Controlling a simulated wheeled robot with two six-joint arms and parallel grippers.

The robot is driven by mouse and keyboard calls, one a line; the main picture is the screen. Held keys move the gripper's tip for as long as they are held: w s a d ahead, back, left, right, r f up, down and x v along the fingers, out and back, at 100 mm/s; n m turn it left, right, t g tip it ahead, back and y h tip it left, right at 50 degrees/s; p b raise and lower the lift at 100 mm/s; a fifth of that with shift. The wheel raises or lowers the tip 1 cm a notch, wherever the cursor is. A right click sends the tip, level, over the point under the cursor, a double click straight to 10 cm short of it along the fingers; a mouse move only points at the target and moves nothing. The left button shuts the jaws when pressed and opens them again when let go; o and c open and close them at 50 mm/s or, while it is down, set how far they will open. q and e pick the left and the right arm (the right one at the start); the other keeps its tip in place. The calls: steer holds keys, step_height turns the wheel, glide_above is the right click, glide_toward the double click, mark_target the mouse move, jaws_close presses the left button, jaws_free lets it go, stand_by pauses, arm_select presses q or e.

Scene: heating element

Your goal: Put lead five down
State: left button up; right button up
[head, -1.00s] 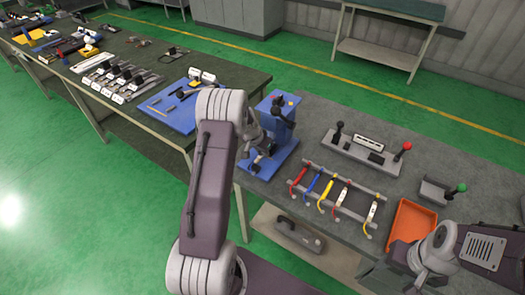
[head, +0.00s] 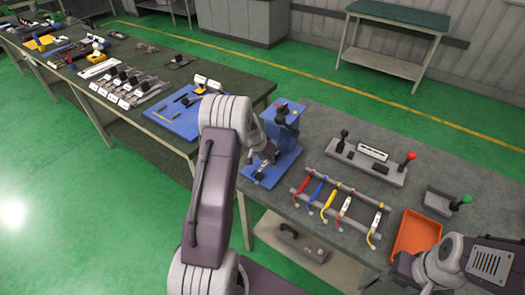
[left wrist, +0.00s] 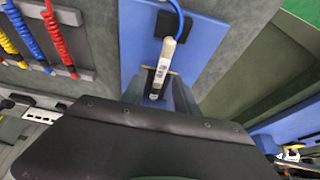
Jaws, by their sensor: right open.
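Several coiled leads hang on a grey rack (head: 345,187) at the bench's front: red (head: 302,184), blue (head: 317,190), yellow (head: 330,198), red with white (head: 345,208) and yellow with white (head: 375,226). Lead numbers are unreadable here. My left gripper (head: 259,166) is low beside the blue stand. In the left wrist view a pale labelled piece (left wrist: 167,60) with a blue cord lies over the blue base, in line with my jaws (left wrist: 158,95). Whether they grip it is unclear. My right gripper (head: 398,266) is at the lower right, mostly hidden, open.
The blue stand (head: 282,122) rises just behind my left gripper. A grey lever panel (head: 365,160) lies behind the rack. The left bench (head: 150,65) carries a blue mat (head: 185,120) and tools.

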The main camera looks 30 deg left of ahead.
arm_select(q)
steer(key=v, duration=1.1)
steer(key=s+d+f+g, duration=0.1)
steer(key=s+d, duration=0.7)
steer(key=s, duration=0.2)
steer(key=s+d+f+n+g, duration=0.1)
steer(key=s+d+f+g, duration=0.1)
steer(key=s+d, duration=0.6)
steer(key=s, duration=0.3)
steer(key=shift+s, duration=0.2)
steer(key=shift+w+a, duration=0.1)
steer(key=shift+c, duration=0.4)
